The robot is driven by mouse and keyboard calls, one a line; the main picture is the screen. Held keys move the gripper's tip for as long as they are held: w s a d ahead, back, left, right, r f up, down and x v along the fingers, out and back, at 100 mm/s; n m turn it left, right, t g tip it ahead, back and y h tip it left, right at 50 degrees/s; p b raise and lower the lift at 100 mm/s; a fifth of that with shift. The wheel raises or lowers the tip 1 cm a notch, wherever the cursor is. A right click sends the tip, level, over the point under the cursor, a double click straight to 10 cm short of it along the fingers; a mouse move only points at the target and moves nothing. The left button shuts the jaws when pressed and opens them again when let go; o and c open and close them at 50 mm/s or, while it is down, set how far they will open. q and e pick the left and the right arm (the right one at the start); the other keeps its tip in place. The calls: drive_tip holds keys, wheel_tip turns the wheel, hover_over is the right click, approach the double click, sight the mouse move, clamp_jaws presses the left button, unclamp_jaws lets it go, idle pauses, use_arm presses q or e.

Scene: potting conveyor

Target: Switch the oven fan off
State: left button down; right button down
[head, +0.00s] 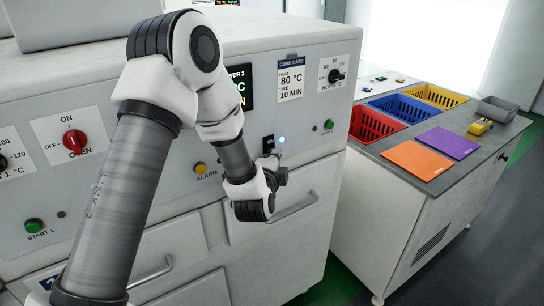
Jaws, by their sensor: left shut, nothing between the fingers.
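The white oven cabinet (310,120) fills the left and middle of the head view. My left gripper (273,160) is shut and empty, close to the front panel, just below a small black switch (268,143). I cannot read a label there, and I cannot tell whether the gripper touches the switch. A red rotary knob (75,141) marked ON, OFF and OVEN sits on the left panel. My right gripper is not in view.
The panel also has a green START button (34,225), a yellow ALARM button (200,168), a green button (328,125) and a black heat knob (335,76). Drawer handles (295,206) stick out below. A side bench (440,185) with coloured bins stands at the right.

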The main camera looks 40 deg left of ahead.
use_arm(q)
drive_tip(key=shift+w+a+f, duration=0.1)
drive_tip(key=shift+w+a, duration=0.05)
drive_tip(key=shift+a, duration=0.3)
drive_tip(key=shift+w+a+f, duration=0.1)
drive_tip(key=shift+a, duration=0.35)
drive_tip(key=shift+w+a+m+t+b, duration=0.15)
drive_tip(key=shift+m+t+b, duration=0.15)
drive_tip(key=shift+t+b, duration=0.15)
drive_tip(key=shift+f, duration=0.1)
